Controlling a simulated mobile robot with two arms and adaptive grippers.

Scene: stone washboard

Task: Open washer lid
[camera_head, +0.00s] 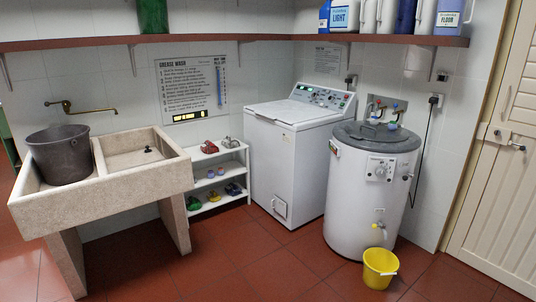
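A white box-shaped top-loading washer (272,165) stands against the back wall in the corner. Its flat white lid (290,111) is down, and a control panel (320,97) with small lights stands behind it. To its right stands a round white washer tub (365,200) with a dial on its front and a small tap low down. Its dark grey round lid (376,137) lies shut on top. Neither of my grippers is in view.
A stone washboard sink (130,185) holding a dark bucket (62,153) stands at the left. A small white shoe rack (218,178) stands between it and the box-shaped washer. A yellow bucket (380,268) sits before the round tub. The foreground floor (225,262) is clear. A shelf (250,37) runs above.

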